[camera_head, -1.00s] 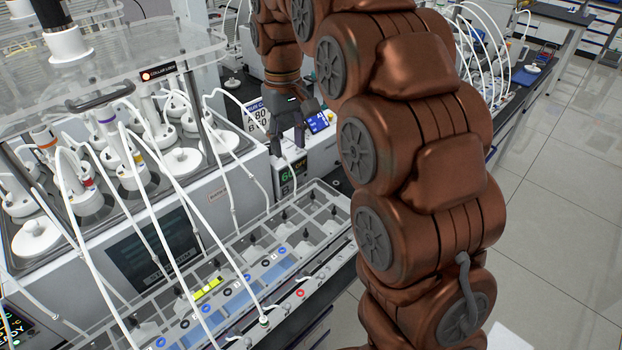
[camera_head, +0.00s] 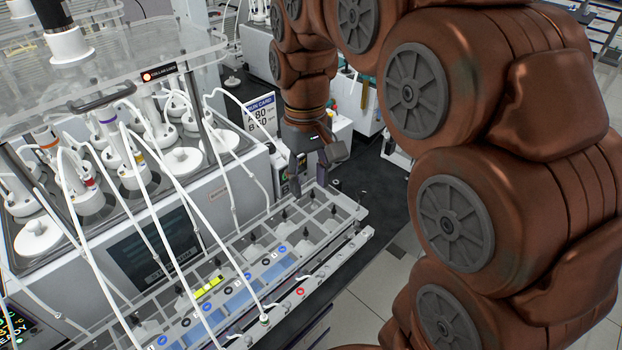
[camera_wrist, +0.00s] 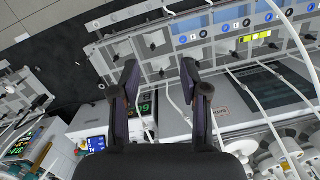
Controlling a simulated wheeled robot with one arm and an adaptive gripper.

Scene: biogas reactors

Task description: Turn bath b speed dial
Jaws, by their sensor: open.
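My gripper (camera_head: 311,176) is open and empty in the head view, pointing down over the back end of the rack in front of the white reactor bath (camera_head: 200,215). In the wrist view the two fingers of my gripper (camera_wrist: 159,66) stand apart. Between and behind them is a small white control box with a green-digit display (camera_wrist: 146,104), near the left finger. In the head view my fingers cover most of that box. I cannot make out a speed dial in either view, nor any contact with one.
A run card (camera_head: 260,116) reading A 80, B 60 stands behind the bath. A slotted rack (camera_head: 345,203) runs along the bath's front. White tubes hang across the bath and rack. Dark bench top (camera_head: 375,185) right of my gripper is mostly clear.

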